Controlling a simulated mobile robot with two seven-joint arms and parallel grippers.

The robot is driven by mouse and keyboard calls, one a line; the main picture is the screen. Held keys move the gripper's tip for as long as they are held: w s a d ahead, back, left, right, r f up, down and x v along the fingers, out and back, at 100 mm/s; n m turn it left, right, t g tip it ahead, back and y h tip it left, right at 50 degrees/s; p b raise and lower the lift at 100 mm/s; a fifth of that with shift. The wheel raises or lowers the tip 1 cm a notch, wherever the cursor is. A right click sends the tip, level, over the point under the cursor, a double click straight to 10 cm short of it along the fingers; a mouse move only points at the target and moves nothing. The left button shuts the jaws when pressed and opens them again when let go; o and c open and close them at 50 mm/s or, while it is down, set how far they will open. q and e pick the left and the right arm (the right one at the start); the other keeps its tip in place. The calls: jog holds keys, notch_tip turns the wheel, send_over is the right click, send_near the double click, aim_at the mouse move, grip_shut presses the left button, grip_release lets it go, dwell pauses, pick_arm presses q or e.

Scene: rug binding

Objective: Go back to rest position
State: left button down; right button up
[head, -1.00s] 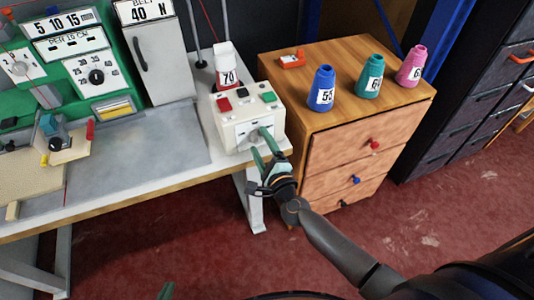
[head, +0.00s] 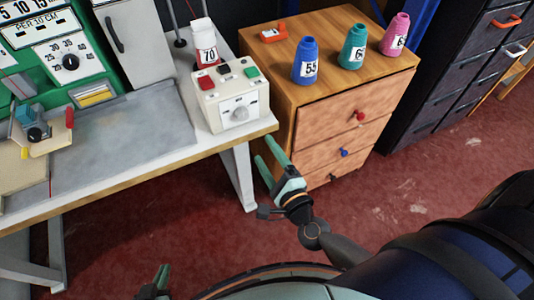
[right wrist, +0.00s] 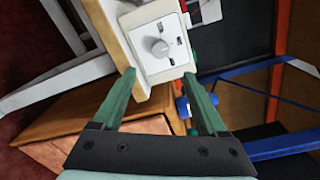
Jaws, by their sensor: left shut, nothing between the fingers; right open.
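My right gripper (head: 269,166) is open and empty, in front of the table's front edge and left of the wooden drawer cabinet. In the right wrist view its two green fingers (right wrist: 163,102) stand apart, with the control box's dial (right wrist: 160,47) beyond them. The white control box (head: 232,103) sits on the table corner with its dial, a red button, a green button and a dark switch. The gripper is apart from the dial. My left gripper (head: 160,278) is at the bottom edge of the head view, shut and empty, low over the floor; most of its arm is out of view.
A green machine (head: 60,45) stands at left. Red floor (head: 420,200) is open in front.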

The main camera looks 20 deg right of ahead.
dwell(0.4)
jog(key=s+a+f+n+g+y+p, duration=0.25)
jog(key=s+a+n+y, duration=0.2)
jog(key=n, duration=0.95)
jog(key=s+d+f+n+g+h+p, duration=0.2)
jog(key=s+d+f+n+g, duration=0.3)
jog(key=n, duration=0.5)
jog(key=s+f+g+h, duration=0.1)
jog(key=s+f, duration=0.1)
jog(key=s, duration=0.1)
jog(key=shift+f+n, duration=0.3)
jog(key=shift+n, duration=0.1)
